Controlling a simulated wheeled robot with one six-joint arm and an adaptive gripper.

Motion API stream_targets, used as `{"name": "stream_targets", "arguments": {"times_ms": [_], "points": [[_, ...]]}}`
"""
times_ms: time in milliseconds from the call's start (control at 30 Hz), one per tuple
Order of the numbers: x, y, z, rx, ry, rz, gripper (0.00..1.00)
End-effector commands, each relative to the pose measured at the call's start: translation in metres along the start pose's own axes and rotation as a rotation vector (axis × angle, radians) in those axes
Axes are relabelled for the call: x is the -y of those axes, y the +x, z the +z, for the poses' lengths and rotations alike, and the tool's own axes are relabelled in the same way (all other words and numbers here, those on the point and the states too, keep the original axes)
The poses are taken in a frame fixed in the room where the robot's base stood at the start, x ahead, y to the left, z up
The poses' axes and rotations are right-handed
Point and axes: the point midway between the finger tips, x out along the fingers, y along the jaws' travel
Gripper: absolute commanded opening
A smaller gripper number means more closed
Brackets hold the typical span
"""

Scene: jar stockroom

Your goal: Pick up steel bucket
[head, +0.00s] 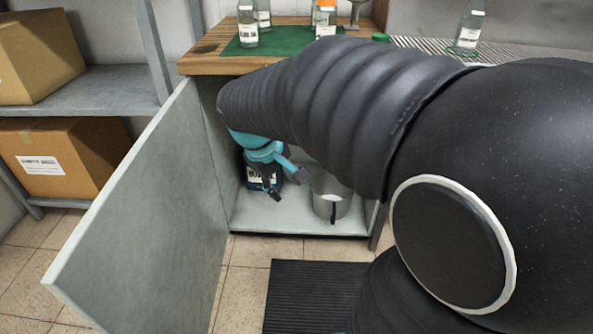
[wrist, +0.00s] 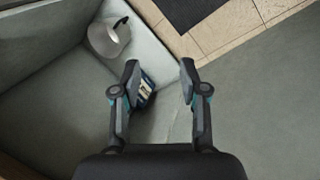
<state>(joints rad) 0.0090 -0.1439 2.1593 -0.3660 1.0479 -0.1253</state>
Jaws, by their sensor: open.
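The steel bucket (head: 331,200) stands upright on the floor of the open cabinet, on the right side, its upper part hidden behind my arm. In the wrist view the bucket (wrist: 104,42) is at the upper left, beyond the left finger and apart from it. My gripper (head: 288,186) is inside the cabinet opening, to the left of the bucket, with its fingers spread and pointing down. In the wrist view my gripper (wrist: 159,67) has nothing between its fingertips.
A dark blue labelled container (head: 263,176) stands in the cabinet, partly behind my gripper. The cabinet door (head: 150,220) is swung open at the left. Bottles stand on the green mat (head: 275,41) above. A black floor mat (head: 312,290) lies in front.

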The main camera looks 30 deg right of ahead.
Motion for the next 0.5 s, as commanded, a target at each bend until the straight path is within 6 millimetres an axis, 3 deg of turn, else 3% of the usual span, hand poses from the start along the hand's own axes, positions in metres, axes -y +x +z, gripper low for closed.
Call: {"name": "stream_targets", "arguments": {"times_ms": [500], "points": [[-0.059,0.148,-0.087,0.377,-0.345,0.153,0.43]]}}
